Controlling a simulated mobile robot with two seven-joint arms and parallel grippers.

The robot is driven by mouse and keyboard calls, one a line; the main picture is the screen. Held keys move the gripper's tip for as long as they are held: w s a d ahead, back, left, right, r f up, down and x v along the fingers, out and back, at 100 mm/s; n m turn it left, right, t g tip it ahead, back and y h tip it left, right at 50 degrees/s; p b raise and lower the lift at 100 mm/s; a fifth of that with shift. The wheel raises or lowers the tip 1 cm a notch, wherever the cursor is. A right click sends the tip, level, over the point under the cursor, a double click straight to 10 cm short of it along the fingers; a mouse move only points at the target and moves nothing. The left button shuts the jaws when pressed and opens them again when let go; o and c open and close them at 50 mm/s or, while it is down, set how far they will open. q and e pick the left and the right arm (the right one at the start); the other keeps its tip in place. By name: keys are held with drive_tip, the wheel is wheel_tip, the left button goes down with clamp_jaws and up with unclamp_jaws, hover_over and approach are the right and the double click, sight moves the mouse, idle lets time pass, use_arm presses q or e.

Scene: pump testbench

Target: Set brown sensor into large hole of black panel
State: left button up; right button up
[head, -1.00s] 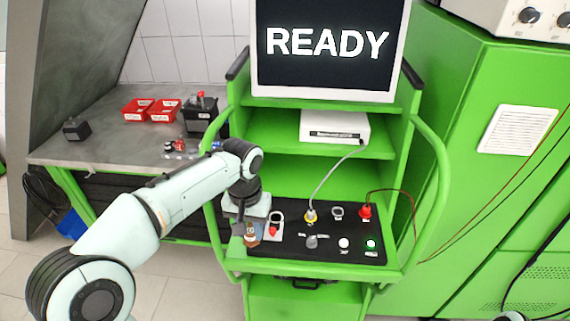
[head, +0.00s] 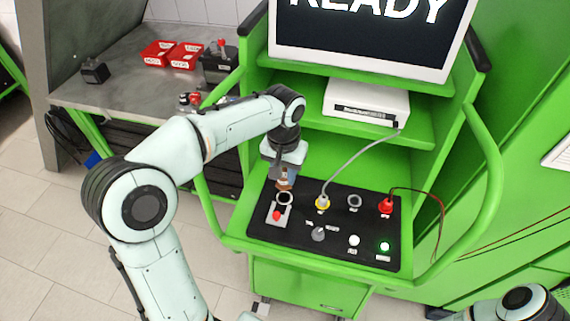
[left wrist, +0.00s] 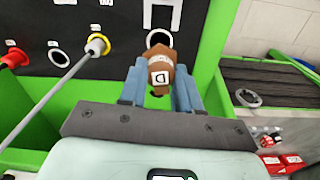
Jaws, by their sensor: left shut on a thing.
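My left gripper (head: 284,172) is shut on the brown sensor (head: 286,183), which has a pale label. The sensor also shows between the fingers in the left wrist view (left wrist: 160,75). The black panel (head: 334,250) lies on the green bench. A white-ringed hole (head: 285,199) at the panel's left shows just below the sensor; in the left wrist view this hole (left wrist: 159,38) looks dark and open, with the sensor's end by its rim. I cannot tell whether they touch. A smaller-looking ringed hole (head: 354,201) is further right. My right gripper is not in view.
A yellow connector (head: 322,203) with a grey cable and a red connector (head: 387,205) with thin wires stand on the panel. A red switch (head: 277,215), grey knob (head: 318,234) and lit green button (head: 384,246) sit nearer the front. The monitor (head: 445,65) stands behind.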

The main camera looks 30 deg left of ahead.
sight(284, 184)
use_arm(q)
wheel_tip(284, 184, down, 4)
drive_tip(key=shift+w+r, duration=0.1)
drive_tip(key=shift+r, duration=0.1)
drive_tip(key=shift+f+b, duration=0.3)
drive_tip(key=shift+b, duration=0.05)
drive_tip(key=shift+f, duration=0.25)
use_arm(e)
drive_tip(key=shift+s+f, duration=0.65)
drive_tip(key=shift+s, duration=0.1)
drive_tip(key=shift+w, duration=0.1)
use_arm(q)
drive_tip(key=shift+f+b, duration=0.65)
drive_tip(key=shift+f, duration=0.5)
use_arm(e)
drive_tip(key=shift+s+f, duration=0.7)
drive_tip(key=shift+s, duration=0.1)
